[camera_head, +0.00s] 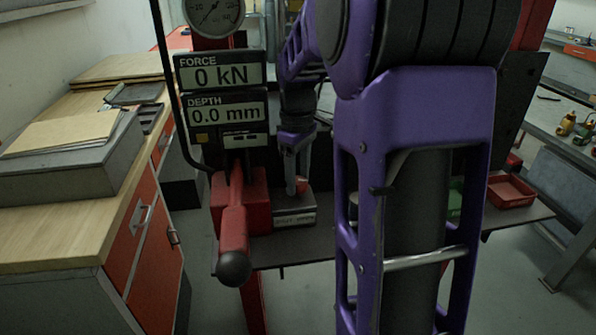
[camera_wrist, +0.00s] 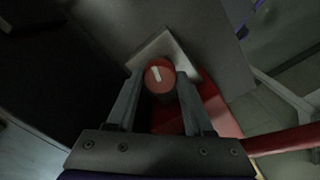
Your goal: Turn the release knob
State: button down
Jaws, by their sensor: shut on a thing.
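The release knob (camera_wrist: 159,76) is a round red knob with a white mark, seen from above in the wrist view. It sits on a grey metal block (camera_wrist: 165,44). In the head view a small red part of the knob (camera_head: 302,185) shows beside my fingers, above the block (camera_head: 294,213) with a white label on its front. My gripper (camera_wrist: 159,88) has one finger on each side of the knob and is shut on it. In the head view my gripper (camera_head: 296,185) points down at the knob. The far side of the knob is hidden there.
A red hand lever (camera_head: 234,235) with a black ball end juts out left of the block. FORCE reads 0 kN and DEPTH (camera_head: 226,110) reads 0.0 mm, below a round gauge (camera_head: 213,14). A red tray (camera_head: 511,190) lies at right. A wooden workbench (camera_head: 75,215) stands left.

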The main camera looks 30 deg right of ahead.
aim_at(298, 180)
jog(key=shift+r+n+p, duration=0.1)
jog(key=shift+n+p, duration=0.4)
jog(key=shift+n, duration=1)
jog(key=shift+c, duration=1.4)
grip_release()
notch_tip(298, 180, up, 17)
jog(key=shift+r, duration=0.15)
